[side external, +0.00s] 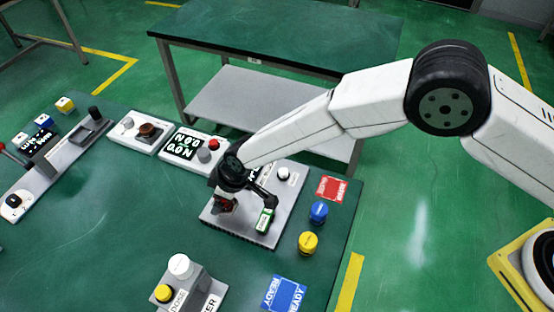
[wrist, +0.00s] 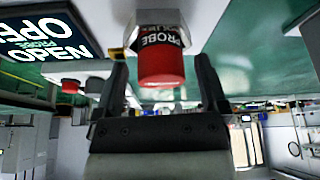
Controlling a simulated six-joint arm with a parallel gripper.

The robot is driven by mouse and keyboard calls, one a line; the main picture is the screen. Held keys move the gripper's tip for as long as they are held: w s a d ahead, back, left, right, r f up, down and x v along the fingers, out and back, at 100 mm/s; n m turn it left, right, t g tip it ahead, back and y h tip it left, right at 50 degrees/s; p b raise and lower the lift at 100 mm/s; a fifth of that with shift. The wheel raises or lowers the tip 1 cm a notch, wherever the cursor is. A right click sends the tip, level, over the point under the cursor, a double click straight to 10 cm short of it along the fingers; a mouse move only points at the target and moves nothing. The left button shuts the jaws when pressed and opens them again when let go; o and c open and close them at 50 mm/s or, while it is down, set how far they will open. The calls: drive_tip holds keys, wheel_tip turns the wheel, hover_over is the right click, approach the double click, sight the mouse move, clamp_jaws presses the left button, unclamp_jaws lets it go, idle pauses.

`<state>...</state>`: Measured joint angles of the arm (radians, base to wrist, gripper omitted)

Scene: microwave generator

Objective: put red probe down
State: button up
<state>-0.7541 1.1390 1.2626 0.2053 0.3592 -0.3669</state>
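The red probe (wrist: 162,66) is a red cylinder with a black "PROBE" label and a pale metal collar, in the middle of the wrist view. My gripper (wrist: 162,75) has one dark finger on each side of it, with a narrow gap showing on both sides, so it looks open around the probe. In the side view my gripper (side external: 228,197) points down over the left part of a grey console (side external: 245,233). A small red part of the probe (side external: 222,206) shows there, mostly hidden by my gripper. I cannot tell whether the probe touches the console.
A green and white piece (side external: 265,220) on a black lever stands close to the right of my gripper. A blue knob (side external: 318,212) and yellow knob (side external: 308,243) stand right of the console. A display box (side external: 184,147) with a red button is behind. The table's middle is clear.

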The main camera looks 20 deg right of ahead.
drive_tip(key=shift+f, duration=0.15)
idle(0.3)
drive_tip(key=shift+v, duration=3.7)
drive_tip(key=shift+w+r, duration=0.1)
drive_tip(key=shift+r, duration=0.1)
